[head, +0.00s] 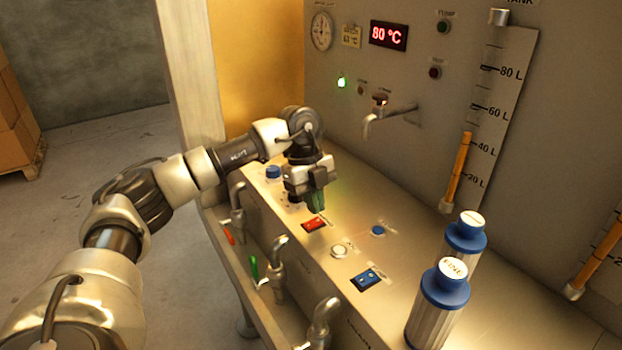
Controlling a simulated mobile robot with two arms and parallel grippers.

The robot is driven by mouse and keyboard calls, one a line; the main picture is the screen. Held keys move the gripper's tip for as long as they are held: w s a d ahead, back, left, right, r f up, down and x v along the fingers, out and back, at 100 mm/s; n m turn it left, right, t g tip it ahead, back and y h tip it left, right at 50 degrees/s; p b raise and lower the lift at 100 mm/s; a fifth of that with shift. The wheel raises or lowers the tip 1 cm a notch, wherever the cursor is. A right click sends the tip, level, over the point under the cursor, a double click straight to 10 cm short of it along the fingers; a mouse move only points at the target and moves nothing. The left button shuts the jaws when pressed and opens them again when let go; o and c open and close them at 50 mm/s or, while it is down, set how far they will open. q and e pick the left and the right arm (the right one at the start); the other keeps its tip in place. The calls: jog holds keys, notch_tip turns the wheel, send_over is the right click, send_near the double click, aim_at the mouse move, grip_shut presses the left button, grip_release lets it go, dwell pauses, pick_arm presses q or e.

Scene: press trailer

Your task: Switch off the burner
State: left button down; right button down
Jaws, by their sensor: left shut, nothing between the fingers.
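A red rocker switch (314,225) sits on the sloping front panel; its label is too small to read, so I cannot tell if it is the burner's. My left gripper (317,203) points down just above and behind this switch. Its fingers are shut and empty. I cannot tell whether the fingertips touch the panel. A green lamp (341,83) glows on the back wall. A red-lit display (388,36) above it reads 80 °C. My right gripper is not in view.
A blue rocker switch (367,279), a white button (339,251) and a blue knob (378,230) share the panel. Two blue-capped canisters (437,300) stand at the right. Taps (277,262) line the front edge. A wall spout (385,112) juts out behind the gripper.

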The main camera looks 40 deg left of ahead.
pick_arm(q)
jog(key=shift+w+f, duration=0.15)
jog(key=shift+f, duration=0.75)
jog(key=shift+d+f, duration=0.1)
jog(key=shift+f, duration=0.2)
jog(key=shift+p, duration=0.35)
jog(key=shift+s+a+r, duration=0.2)
jog(key=shift+s+a, duration=0.15)
jog(key=shift+s, duration=0.35)
jog(key=shift+w, duration=0.1)
